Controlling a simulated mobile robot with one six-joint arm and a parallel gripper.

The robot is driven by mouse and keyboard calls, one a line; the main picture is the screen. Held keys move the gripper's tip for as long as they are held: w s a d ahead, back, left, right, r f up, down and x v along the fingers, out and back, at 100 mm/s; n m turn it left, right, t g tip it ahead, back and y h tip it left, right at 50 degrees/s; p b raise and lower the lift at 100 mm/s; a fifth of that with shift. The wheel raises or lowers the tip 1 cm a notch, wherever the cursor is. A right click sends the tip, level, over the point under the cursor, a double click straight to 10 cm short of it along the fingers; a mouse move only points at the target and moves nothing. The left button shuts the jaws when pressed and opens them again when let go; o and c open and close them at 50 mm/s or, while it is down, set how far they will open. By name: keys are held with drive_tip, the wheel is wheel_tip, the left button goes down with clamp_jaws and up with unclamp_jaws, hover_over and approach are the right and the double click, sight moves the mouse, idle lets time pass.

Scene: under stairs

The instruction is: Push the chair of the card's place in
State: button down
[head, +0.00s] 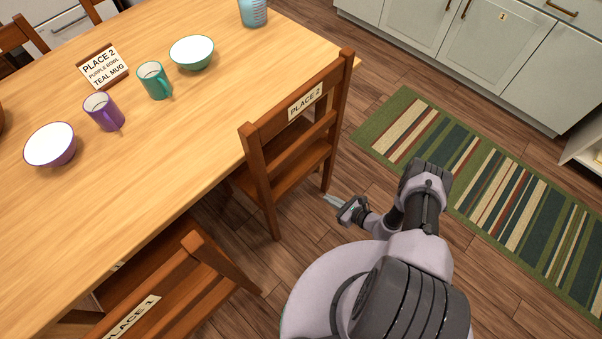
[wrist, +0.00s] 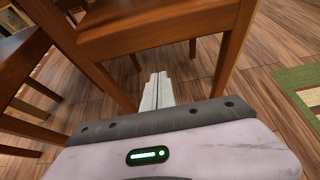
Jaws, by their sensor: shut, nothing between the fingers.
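The card (head: 103,66) on the table reads "PLACE 2, PURPLE BOWL, TEAL MUG". The wooden chair labelled PLACE 2 (head: 290,140) stands at the table's right side, its back toward my arm. A gap with bare floor shows between its back and my body. My gripper (head: 334,201) is shut and empty, low beside the chair's right rear leg. In the wrist view, my gripper (wrist: 157,92) points under the chair's seat (wrist: 150,25), between two legs. I cannot tell whether it touches the chair.
The PLACE 1 chair (head: 180,290) stands at the lower left. The table (head: 110,190) holds a purple bowl (head: 50,145), purple mug (head: 103,112), teal mug (head: 154,80), teal bowl (head: 192,52) and blue cup (head: 252,12). A striped rug (head: 480,190) and cabinets (head: 470,50) lie right.

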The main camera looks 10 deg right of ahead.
drive_tip(key=s+d, duration=0.4)
drive_tip(key=s, duration=0.1)
drive_tip(key=shift+s, duration=0.2)
drive_tip(key=w+d+r+n+g+y, duration=0.2)
drive_tip(key=w+r+n, duration=0.45)
drive_tip(key=r, duration=0.65)
drive_tip(key=w+a+r+n+g, duration=0.2)
drive_tip(key=a+r+n, duration=0.1)
drive_tip(key=r, duration=0.9)
drive_tip(key=w+a+r+n+g, duration=0.2)
drive_tip(key=a+r+n+g, duration=0.15)
drive_tip(key=r, duration=0.95)
drive_tip(key=s+a+r+n+h, duration=0.25)
drive_tip(key=s+a+r, duration=0.2)
drive_tip(key=r, duration=0.45)
drive_tip(key=s+a+r+n+h, duration=0.25)
drive_tip(key=s+r+n, duration=0.2)
drive_tip(key=r, duration=0.45)
drive_tip(key=s+r+n+t+h, duration=0.1)
drive_tip(key=s+r+n, duration=0.1)
drive_tip(key=s, duration=0.5)
drive_tip(key=s+a+r+n+t+h, duration=0.1)
drive_tip(key=s+r+n+t, duration=0.1)
drive_tip(key=s+r, duration=0.2)
drive_tip(key=s, duration=0.3)
drive_tip(key=shift+a+h, duration=0.2)
drive_tip(key=shift+h, duration=0.2)
